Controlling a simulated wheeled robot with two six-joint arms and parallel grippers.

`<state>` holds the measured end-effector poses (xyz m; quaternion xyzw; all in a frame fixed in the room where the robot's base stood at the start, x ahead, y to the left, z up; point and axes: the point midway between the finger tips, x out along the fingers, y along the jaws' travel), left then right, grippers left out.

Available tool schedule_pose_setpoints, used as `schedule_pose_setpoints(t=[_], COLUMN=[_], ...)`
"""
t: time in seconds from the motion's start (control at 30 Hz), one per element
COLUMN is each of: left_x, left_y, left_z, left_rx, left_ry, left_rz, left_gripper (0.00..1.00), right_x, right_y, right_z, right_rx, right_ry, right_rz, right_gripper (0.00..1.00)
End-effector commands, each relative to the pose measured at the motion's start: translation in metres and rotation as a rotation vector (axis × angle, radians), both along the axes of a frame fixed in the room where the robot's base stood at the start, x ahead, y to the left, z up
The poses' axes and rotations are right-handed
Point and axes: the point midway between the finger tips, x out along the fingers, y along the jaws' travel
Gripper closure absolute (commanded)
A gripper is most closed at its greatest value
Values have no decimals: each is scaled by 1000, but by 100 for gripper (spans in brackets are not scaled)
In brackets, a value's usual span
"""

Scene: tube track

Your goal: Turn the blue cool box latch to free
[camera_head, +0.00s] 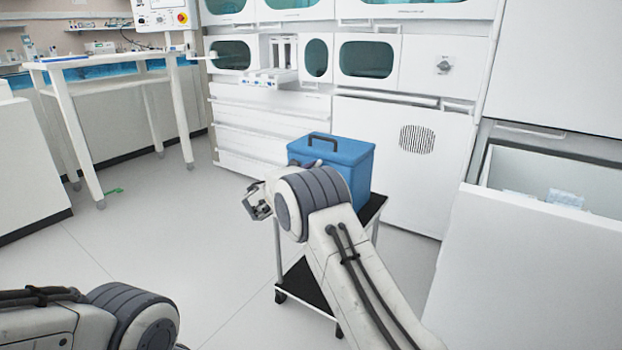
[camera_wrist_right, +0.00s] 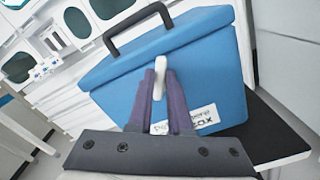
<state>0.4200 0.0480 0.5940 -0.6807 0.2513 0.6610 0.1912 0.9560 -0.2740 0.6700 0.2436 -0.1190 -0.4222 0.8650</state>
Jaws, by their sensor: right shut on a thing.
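The blue cool box (camera_head: 346,156) with a dark carry handle stands on a black-topped cart, partly hidden behind my right arm in the head view. In the right wrist view the cool box (camera_wrist_right: 190,75) fills the middle, with a white label low on its front. A pale latch (camera_wrist_right: 159,85) on its front sits between the two fingers of my right gripper (camera_wrist_right: 160,92), which is shut on it.
The cart (camera_head: 374,208) has a lower black shelf and small wheels. White cabinets (camera_head: 268,125) with dark windows line the back. A white table (camera_head: 95,62) stands at the left, with a small green item (camera_head: 115,191) on the floor. The floor left of the cart is clear.

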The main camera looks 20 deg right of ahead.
Motion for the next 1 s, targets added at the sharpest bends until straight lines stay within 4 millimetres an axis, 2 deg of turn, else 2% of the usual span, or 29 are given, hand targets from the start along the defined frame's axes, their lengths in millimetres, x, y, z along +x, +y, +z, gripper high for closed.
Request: schedule_pose_setpoints(t=[0.03, 0.6, 1.0], left_x=[0, 0, 0], left_y=[0, 0, 0], left_z=[-14, -102, -152], left_rx=[0, 0, 0], left_ry=[0, 0, 0], left_rz=[0, 0, 0], left_gripper=[50, 50, 50], right_x=[-1, -6, -7], right_y=[0, -4, -5], right_z=[-8, -17, -20], right_rx=[29, 363, 552], right_ry=[-37, -465, -706], right_rz=[0, 0, 0], right_gripper=[100, 100, 100])
